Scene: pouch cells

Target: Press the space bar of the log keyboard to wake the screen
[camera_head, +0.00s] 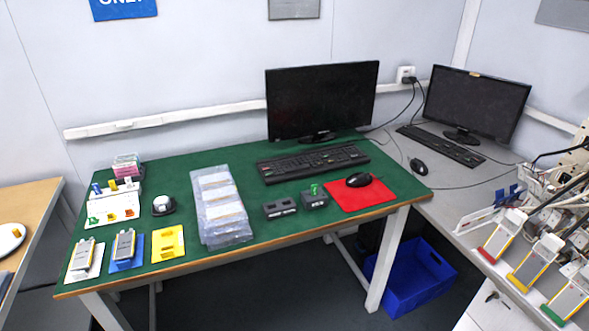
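A black keyboard (312,163) lies on the green-topped table (150,230), in front of a black monitor (322,100) whose screen is dark. Its long near edge, where a space bar would be, faces me, but single keys are too small to tell apart. A second black keyboard (440,146) lies on the grey desk at the right, in front of another dark monitor (476,102). I cannot tell from labels which is the log keyboard. Neither of my grippers shows in the head view.
A black mouse (359,180) rests on a red mat (388,196). Small dark boxes (280,208) and a clear-wrapped tray (220,207) lie near the first keyboard. Pouch cells (124,244) lie at the table's left. A blue crate (420,285) stands on the floor.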

